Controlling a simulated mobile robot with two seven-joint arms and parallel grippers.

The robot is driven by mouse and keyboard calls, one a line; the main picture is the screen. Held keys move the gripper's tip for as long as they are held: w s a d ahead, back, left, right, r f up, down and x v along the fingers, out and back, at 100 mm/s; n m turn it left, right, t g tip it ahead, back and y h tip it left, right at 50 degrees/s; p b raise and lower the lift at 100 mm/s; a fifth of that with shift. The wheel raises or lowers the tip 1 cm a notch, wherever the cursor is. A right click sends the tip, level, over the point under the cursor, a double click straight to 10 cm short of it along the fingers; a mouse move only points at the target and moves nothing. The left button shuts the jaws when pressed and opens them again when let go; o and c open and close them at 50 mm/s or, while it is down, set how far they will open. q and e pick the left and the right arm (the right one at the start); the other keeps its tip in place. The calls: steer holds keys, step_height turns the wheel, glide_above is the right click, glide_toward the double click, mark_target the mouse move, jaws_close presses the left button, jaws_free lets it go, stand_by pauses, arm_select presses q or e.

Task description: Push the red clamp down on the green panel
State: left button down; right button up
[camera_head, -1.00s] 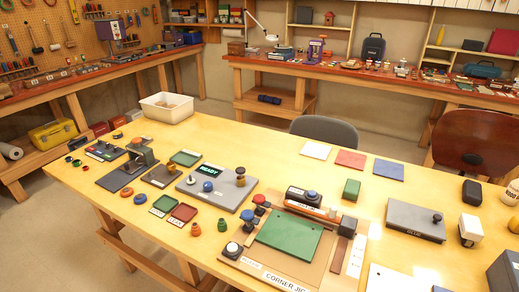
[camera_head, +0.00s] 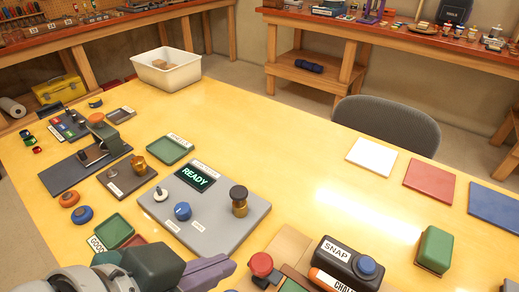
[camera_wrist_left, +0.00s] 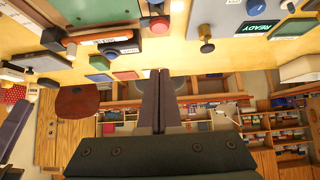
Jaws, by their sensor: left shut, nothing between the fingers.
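The red clamp (camera_head: 261,265) is a round red knob on a dark stem at the bottom of the head view. It also shows in the left wrist view (camera_wrist_left: 159,25). The green panel (camera_wrist_left: 95,10) lies beside it; only a sliver of it (camera_head: 292,286) shows in the head view. My left gripper (camera_head: 230,266) is shut and empty, just left of the red clamp and apart from it. In the left wrist view its fingers (camera_wrist_left: 160,75) are together. A purple shape at that view's left edge looks like my right gripper (camera_wrist_left: 16,125), its jaw state unclear.
A black SNAP box (camera_head: 345,262) with a blue button stands right of the red clamp. A grey READY console (camera_head: 225,212) with knobs lies behind my left gripper. A green block (camera_head: 434,250) stands at right.

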arm_select(q)
steer(key=shift+w+f, duration=0.15)
steer(key=shift+w, duration=0.1)
arm_select(e)
steer(key=shift+w+f, duration=0.15)
steer(key=shift+w, duration=0.1)
arm_select(q)
steer(key=shift+s, duration=0.1)
arm_select(e)
steer(key=shift+s, duration=0.15)
arm_select(q)
steer(key=b, duration=0.3)
glide_above(267, 257)
steer(key=s+a, duration=0.2)
step_height(267, 257, down, 8)
steer(key=shift+s+d+r, duration=0.1)
steer(key=shift+d, duration=0.05)
step_height(267, 257, down, 2)
steer(key=shift+s+f, duration=0.1)
steer(key=shift+f, duration=0.55)
arm_select(e)
steer(key=shift+f, duration=1.75)
